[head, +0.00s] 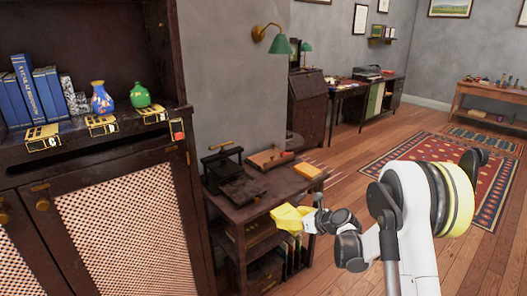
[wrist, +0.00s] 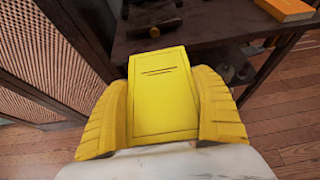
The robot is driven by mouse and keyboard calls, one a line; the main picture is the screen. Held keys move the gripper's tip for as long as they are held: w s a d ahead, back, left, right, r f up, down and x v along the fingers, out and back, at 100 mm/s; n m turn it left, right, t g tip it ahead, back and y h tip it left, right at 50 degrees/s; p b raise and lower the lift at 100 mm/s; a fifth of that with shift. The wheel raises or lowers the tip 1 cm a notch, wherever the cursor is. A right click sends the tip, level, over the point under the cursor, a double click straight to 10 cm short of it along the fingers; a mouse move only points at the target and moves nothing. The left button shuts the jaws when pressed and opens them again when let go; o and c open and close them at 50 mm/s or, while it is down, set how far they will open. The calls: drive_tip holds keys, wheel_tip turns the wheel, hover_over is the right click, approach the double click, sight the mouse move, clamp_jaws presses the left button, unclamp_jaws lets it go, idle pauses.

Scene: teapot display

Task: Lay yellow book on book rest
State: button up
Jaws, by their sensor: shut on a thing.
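The yellow book (wrist: 162,95) is between the two yellow ribbed fingers of my gripper (wrist: 163,100) in the wrist view. My gripper is shut on it, and its cover with dark lines faces the camera. In the head view the yellow book (head: 286,216) and my gripper (head: 296,218) blend into one yellow shape at the front edge of a dark wooden table (head: 262,196). A reddish-brown board with a light wooden bar (head: 270,158) lies at the back of this table and may be the book rest; I cannot tell for sure.
A black press-like device (head: 230,178) stands on the table's left. An orange-yellow book (head: 307,172) lies at its right end and shows in the wrist view (wrist: 285,9). A dark cabinet (head: 120,215) with mesh doors stands left.

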drive_tip(key=s+d+r+m+h, duration=0.1)
drive_tip(key=s+d+r, duration=0.1)
drive_tip(key=s+r, duration=0.6)
drive_tip(key=s+d+r+m+t+h, duration=0.1)
drive_tip(key=s+d+r+m+h, duration=0.1)
drive_tip(key=s+r, duration=0.6)
drive_tip(key=s+d, duration=0.1)
drive_tip(key=s, duration=0.3)
drive_tip(key=shift+t, duration=0.3)
drive_tip(key=shift+s+r+m, duration=0.1)
drive_tip(key=shift+s+m, duration=0.2)
drive_tip(key=shift+s, duration=0.1)
drive_tip(key=shift+d, duration=0.1)
